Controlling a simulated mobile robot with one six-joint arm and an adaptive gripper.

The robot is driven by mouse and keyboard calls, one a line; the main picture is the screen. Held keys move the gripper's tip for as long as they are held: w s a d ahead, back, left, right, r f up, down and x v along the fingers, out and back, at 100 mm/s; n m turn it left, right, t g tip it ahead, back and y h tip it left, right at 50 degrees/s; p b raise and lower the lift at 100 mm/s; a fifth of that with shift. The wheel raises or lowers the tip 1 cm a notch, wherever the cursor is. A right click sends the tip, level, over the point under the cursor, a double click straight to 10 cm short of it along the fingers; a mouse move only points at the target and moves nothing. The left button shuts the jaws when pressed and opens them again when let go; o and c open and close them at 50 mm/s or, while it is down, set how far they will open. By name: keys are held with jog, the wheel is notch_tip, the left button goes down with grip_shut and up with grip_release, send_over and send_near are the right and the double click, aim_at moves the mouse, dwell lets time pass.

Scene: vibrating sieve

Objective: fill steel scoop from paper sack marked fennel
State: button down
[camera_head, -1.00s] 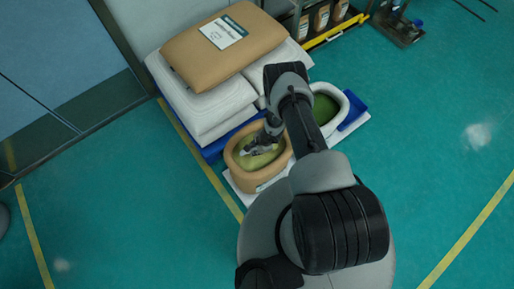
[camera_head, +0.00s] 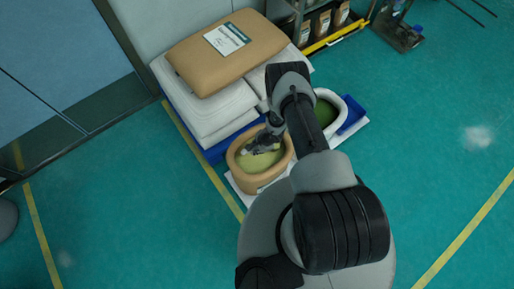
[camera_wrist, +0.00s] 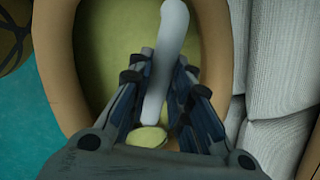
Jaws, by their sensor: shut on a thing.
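The open brown paper sack (camera_head: 262,179) stands on the floor-level board, with yellow-green contents inside; any marking on it is not readable. It also shows in the wrist view (camera_wrist: 62,75), its rolled rim around my gripper. My gripper (camera_wrist: 163,85) reaches over the sack's mouth and is shut on the long pale grey handle of the steel scoop (camera_wrist: 172,35). A small oval of yellow-green material (camera_wrist: 147,137) shows at the scoop's near end, below the fingers. How deep the scoop sits in the contents is hard to tell. In the head view my gripper (camera_head: 268,143) partly hides the scoop.
A second open white sack (camera_head: 343,100) with darker green contents stands to the right. Stacked white sacks (camera_head: 212,112) with a closed brown sack (camera_head: 205,65) on top rise behind on a blue pallet. A shelf with bags (camera_head: 322,22) stands at the back. The floor in front is clear.

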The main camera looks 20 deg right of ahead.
notch_tip(320, 180, up, 12)
jog(key=p, duration=1.1)
jog(key=shift+f, duration=0.15)
